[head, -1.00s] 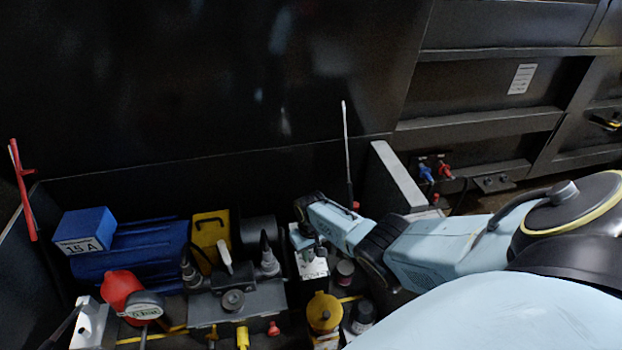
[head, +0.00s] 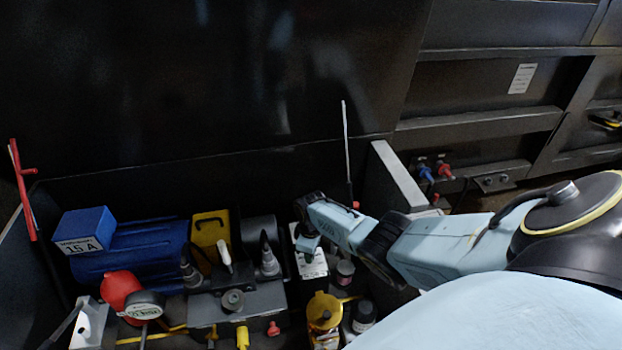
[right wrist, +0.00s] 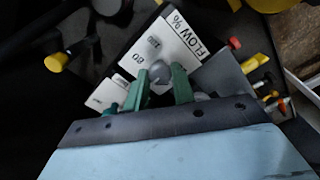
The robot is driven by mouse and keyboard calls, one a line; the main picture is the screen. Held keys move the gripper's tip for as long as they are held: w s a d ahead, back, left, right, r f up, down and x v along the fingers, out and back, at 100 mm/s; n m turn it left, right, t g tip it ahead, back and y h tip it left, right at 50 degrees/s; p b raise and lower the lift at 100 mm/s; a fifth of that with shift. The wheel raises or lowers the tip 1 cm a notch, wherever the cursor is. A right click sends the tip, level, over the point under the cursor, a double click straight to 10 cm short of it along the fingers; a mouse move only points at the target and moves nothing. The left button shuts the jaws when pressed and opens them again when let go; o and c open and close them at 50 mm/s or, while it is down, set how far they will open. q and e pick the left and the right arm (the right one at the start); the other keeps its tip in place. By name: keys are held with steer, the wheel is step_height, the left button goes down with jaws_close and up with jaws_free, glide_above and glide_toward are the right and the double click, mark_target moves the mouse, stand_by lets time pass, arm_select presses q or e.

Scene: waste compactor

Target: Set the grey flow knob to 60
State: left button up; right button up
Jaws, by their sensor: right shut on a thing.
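The grey flow knob (right wrist: 159,72) sits on a white plate (right wrist: 178,42) printed "FLOW %" in the right wrist view. My right gripper (right wrist: 160,86) is shut on the knob, with a green finger on each side. Scale numbers show beside the knob, but they are small and partly covered. I cannot read the knob's setting. In the head view my right gripper (head: 307,246) is over the white plate (head: 313,266) and hides the knob. My left gripper is not in view.
A grey valve block (head: 240,304) with a small round knob stands left of the plate. A yellow-capped part (head: 324,311) is just in front. A thin upright rod (head: 346,150) rises behind my right gripper. A blue box (head: 84,230) marked "15 A" lies at the left.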

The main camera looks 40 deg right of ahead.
stand_by(0.5)
steer(key=o, duration=1)
step_height(320, 180, up, 13)
steer(key=p, duration=0.5)
steer(key=shift+r+p, duration=0.15)
steer(key=shift+p, duration=0.2)
